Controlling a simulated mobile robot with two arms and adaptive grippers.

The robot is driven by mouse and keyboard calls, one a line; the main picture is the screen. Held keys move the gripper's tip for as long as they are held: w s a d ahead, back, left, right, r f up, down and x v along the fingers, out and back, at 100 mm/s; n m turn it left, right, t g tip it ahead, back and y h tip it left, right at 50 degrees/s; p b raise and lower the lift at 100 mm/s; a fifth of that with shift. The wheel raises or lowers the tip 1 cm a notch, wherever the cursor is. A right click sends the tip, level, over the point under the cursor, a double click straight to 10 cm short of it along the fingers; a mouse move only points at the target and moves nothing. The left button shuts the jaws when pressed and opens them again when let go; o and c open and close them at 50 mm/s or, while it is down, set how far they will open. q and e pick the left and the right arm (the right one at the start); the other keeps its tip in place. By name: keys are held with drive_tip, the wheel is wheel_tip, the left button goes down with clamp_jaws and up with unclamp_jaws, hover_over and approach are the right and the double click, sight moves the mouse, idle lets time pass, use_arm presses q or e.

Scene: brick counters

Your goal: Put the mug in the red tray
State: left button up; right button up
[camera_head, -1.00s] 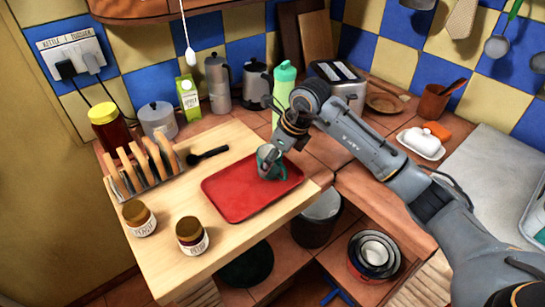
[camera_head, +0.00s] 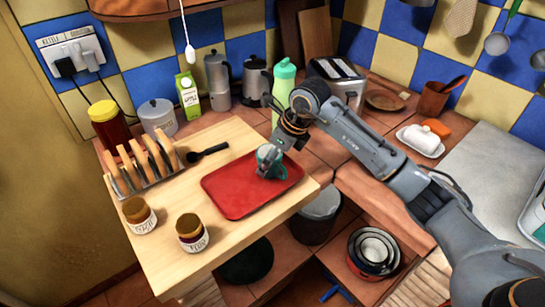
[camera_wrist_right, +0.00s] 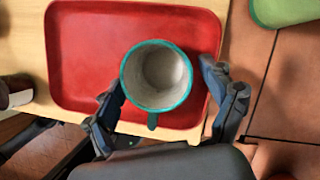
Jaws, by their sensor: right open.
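The teal mug (camera_wrist_right: 157,76) with a pale inside stands upright in the red tray (camera_wrist_right: 85,60), near the tray's edge closest to my right gripper. In the head view the mug (camera_head: 272,168) is at the right back part of the tray (camera_head: 232,198), partly covered by my gripper. My right gripper (camera_wrist_right: 165,105) is open, with one finger on each side of the mug. There is a visible gap to the right finger; the left finger is close to the wall. The mug's handle points toward the gripper's palm. My left gripper is not in view.
The tray lies on a wooden board (camera_head: 180,260). A toast rack (camera_head: 145,168), a black spoon (camera_head: 208,153) and two jars (camera_head: 138,215) (camera_head: 191,233) share the board. A green bottle (camera_head: 284,85) stands behind my right gripper.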

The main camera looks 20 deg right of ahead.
drive_tip(key=b+v, duration=0.1)
drive_tip(key=v, duration=1.1)
drive_tip(key=shift+s+f, duration=0.1)
